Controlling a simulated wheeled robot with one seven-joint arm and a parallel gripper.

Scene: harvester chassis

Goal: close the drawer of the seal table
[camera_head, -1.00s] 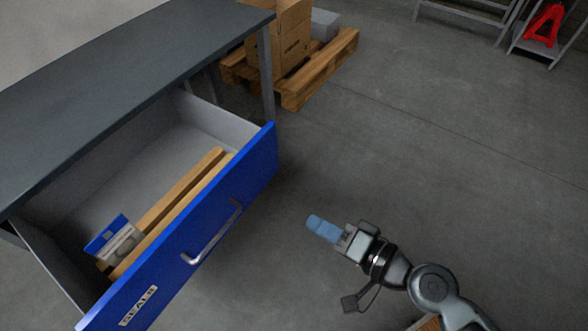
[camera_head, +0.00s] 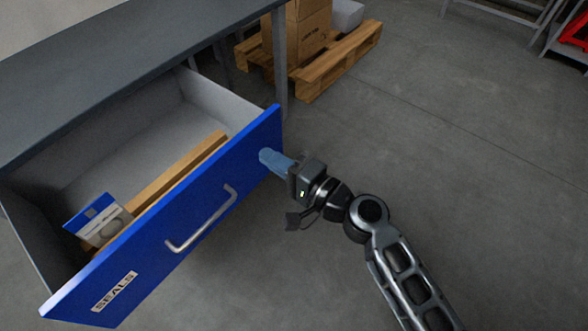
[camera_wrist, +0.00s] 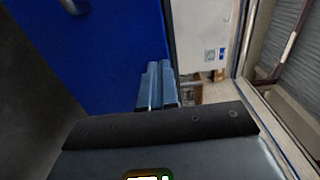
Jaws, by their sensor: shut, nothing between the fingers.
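The seal table (camera_head: 110,65) has a dark grey top, and its drawer stands well open. The drawer's blue front (camera_head: 150,262) carries a SEALS label (camera_head: 115,291) and a silver bar handle (camera_head: 200,220). Inside lie wooden strips (camera_head: 178,172) and a blue-and-white packet (camera_head: 98,222). My gripper (camera_head: 268,157) has its blue fingers shut and empty, close to the right end of the drawer front. Whether they touch it I cannot tell. In the wrist view the shut fingers (camera_wrist: 157,88) point toward the blue front (camera_wrist: 100,55) near its edge, with part of the handle (camera_wrist: 72,6) at the top.
A wooden pallet (camera_head: 340,62) with cardboard boxes (camera_head: 308,30) stands behind the table's right leg (camera_head: 279,65). A grey metal frame (camera_head: 500,15) and a red object (camera_head: 575,30) are at the far right.

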